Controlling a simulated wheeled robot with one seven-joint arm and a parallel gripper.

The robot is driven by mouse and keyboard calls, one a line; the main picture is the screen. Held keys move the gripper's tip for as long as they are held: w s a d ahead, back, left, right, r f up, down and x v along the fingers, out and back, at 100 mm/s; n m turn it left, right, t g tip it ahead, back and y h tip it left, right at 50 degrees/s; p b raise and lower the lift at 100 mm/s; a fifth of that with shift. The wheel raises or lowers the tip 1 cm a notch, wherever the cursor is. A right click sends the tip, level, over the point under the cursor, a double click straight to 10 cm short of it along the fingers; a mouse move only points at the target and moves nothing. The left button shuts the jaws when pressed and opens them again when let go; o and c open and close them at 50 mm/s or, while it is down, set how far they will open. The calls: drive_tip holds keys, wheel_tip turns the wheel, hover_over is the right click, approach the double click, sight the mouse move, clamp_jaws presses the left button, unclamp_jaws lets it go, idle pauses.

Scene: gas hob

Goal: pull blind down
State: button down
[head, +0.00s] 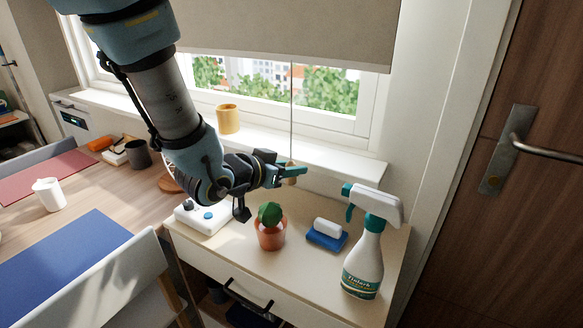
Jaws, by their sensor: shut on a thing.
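A beige roller blind (290,32) hangs over the upper part of the window, with its lower edge partway down the glass. A thin pull cord (291,105) runs down from the blind's lower edge. A small wooden cord knob (291,174) is at the cord's lower end. My gripper (290,172) is shut on the knob, above the cabinet top and in front of the window sill. The fingers hide part of the knob.
A cactus pot (271,232), a blue sponge dish (327,236), a spray bottle (365,255) and a white device (204,217) stand on the cabinet below my gripper. A yellow cup (228,119) is on the sill. A wooden door (530,220) is at right.

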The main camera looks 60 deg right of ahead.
wheel_tip(320, 180, down, 5)
drive_tip(key=b, duration=0.4)
drive_tip(key=shift+a, duration=0.1)
drive_tip(key=c, duration=0.6)
unclamp_jaws()
drive_tip(key=shift+r, duration=0.1)
drive_tip(key=b+v, duration=0.1)
drive_tip(key=v, duration=0.9)
drive_tip(key=shift+a+r+b, duration=0.15)
drive_tip(key=shift+a+b, duration=0.2)
drive_tip(key=shift+b, duration=0.05)
